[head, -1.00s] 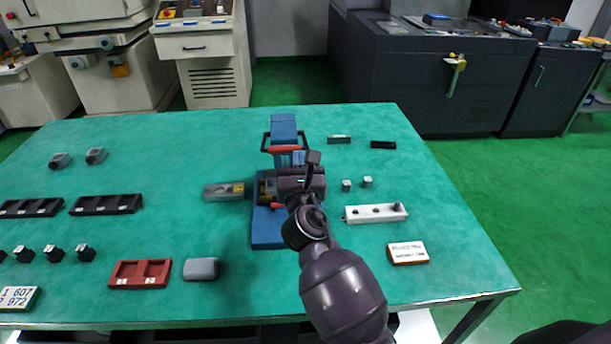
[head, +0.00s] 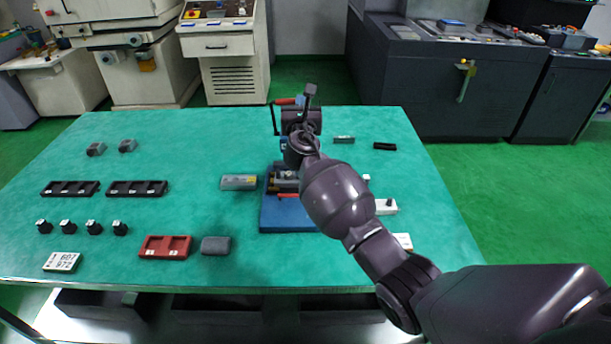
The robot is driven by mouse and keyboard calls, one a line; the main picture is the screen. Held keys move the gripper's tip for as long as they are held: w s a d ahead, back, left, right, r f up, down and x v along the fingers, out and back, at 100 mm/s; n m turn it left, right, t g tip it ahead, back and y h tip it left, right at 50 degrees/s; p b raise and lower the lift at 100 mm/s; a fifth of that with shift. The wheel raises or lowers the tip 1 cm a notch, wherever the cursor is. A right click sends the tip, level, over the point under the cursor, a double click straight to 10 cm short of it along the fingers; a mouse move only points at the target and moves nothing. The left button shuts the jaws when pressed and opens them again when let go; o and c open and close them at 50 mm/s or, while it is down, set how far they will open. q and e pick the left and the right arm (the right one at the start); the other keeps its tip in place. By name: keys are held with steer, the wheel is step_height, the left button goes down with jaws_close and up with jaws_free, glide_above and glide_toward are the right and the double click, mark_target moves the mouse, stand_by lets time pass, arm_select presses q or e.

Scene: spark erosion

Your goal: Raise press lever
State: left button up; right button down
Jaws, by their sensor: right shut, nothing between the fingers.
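The press (head: 287,222) stands on the green table, with its blue base showing and most of its column hidden behind my right arm. Its lever has a red handle (head: 285,102) with a dark side bar (head: 274,119); the handle stands high, near the top of the press. My right gripper (head: 301,118) is at the upper press, close beside the handle in the picture. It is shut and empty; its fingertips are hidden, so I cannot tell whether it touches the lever. My left gripper is out of view.
A grey block (head: 239,182) lies left of the base. Black trays (head: 137,189), a red tray (head: 165,247) and a dark grey block (head: 216,246) are farther left. A white block (head: 385,207) is partly behind my arm.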

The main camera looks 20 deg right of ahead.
arm_select(q)
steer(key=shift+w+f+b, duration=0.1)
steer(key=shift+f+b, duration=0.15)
steer(key=shift+b, duration=0.25)
arm_select(e)
steer(key=r+x, duration=0.1)
steer(key=x, duration=0.6)
steer(key=shift+r, duration=0.4)
steer(key=shift+f, duration=0.1)
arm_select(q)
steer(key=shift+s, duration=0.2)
